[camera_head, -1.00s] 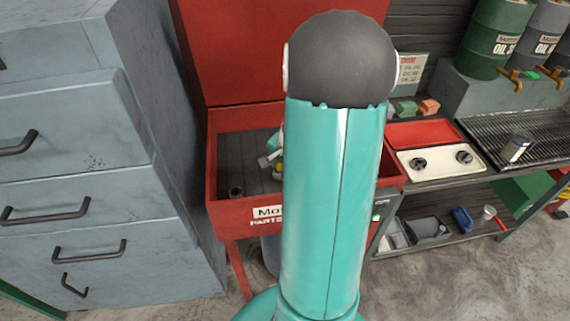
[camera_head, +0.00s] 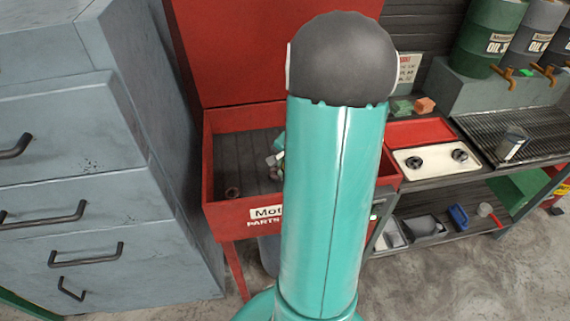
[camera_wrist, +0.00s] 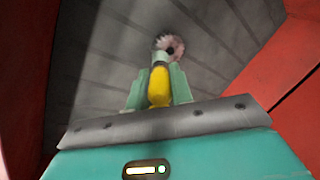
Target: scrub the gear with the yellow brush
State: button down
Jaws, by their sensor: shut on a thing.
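My gripper (camera_wrist: 158,92) is shut on the yellow brush (camera_wrist: 159,86) in the wrist view. My gripper (camera_head: 276,160) is over the basin there, mostly hidden behind my arm.
The washer's raised red lid (camera_head: 235,50) stands behind the basin. A grey drawer cabinet (camera_head: 70,150) is close on the left. On the right are a bench with a cream panel with two knobs (camera_head: 435,160), a grate with a can (camera_head: 512,144), and oil drums (camera_head: 490,35).

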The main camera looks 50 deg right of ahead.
jog(key=shift+w+a+f, duration=0.1)
jog(key=shift+w+a, duration=0.8)
jog(key=shift+a, duration=0.3)
jog(key=shift+s+d, duration=0.5)
jog(key=shift+d, duration=0.15)
jog(key=shift+s+d, duration=0.5)
jog(key=shift+d, duration=0.15)
jog(key=shift+w+a, duration=1.05)
jog(key=shift+a, duration=0.25)
jog(key=shift+s+d, duration=1.05)
jog(key=shift+d, duration=0.25)
jog(key=shift+w+a, duration=1.05)
jog(key=shift+a, duration=0.25)
jog(key=shift+s+d, duration=1.05)
jog(key=shift+d, duration=0.25)
jog(key=shift+w+a+f, duration=0.1)
jog(key=shift+w+a, duration=0.95)
jog(key=shift+a, duration=0.25)
